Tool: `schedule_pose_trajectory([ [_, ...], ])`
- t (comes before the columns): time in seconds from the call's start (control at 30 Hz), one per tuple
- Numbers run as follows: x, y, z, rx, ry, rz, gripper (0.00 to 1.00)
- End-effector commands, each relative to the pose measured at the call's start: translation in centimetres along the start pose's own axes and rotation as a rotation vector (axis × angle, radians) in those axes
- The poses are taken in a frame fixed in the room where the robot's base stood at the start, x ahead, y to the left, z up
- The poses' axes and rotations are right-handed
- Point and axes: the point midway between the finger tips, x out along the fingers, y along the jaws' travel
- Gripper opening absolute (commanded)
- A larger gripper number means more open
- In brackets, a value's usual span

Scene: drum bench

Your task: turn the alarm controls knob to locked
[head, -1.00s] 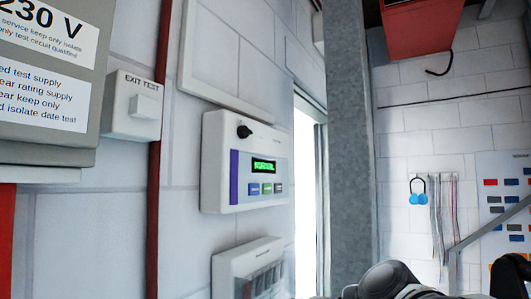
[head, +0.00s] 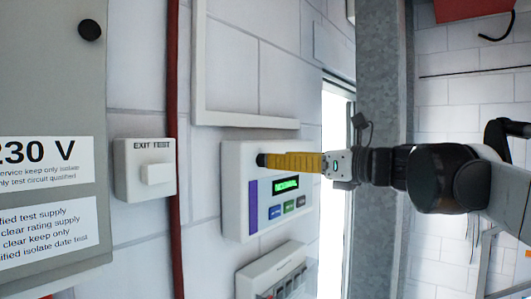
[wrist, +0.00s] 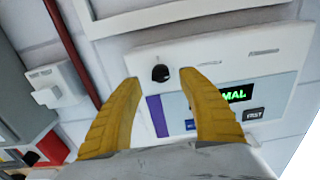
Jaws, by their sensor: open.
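The alarm controls knob is a small black knob on the upper left of a white alarm panel (head: 232,205) on the wall. In the wrist view the knob (wrist: 161,73) shows between and a little beyond the tips of my gripper (wrist: 159,78). In the head view my gripper (head: 268,161) reaches in from the right with its yellow fingers at the knob, which they largely hide. The fingers are apart, with a gap on either side of the knob in the wrist view. The panel's green display (head: 286,185) reads NORMAL, partly hidden in the wrist view.
An EXIT TEST box (head: 145,169) and a red pipe (head: 172,120) are left of the panel. A grey 230 V cabinet (head: 50,105) stands further left. A white box (head: 272,272) is below, a white frame (head: 198,60) above. A metal column (head: 383,60) stands to the right.

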Motion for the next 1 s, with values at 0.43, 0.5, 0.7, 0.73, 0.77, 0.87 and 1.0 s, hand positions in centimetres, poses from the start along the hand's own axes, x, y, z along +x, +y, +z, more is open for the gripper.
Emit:
schedule_pose_trajectory([
  [0.43, 4.7, 0.0, 0.0, -0.002, 0.001, 0.0, 0.48],
  [0.5, 4.7, 0.0, 0.0, -0.002, 0.001, -0.001, 0.48],
  [0.7, 4.7, 0.0, 0.0, -0.002, 0.001, 0.0, 0.28],
  [0.73, 4.7, 0.0, 0.0, -0.002, 0.001, 0.0, 0.19],
  [0.77, 4.7, 0.0, 0.0, -0.002, 0.001, 0.0, 0.1],
  [0.87, 4.7, 0.0, 0.0, -0.002, 0.001, 0.0, 0.0],
  [1.0, 4.7, 0.0, 0.0, -0.006, 0.001, 0.0, 0.0],
])
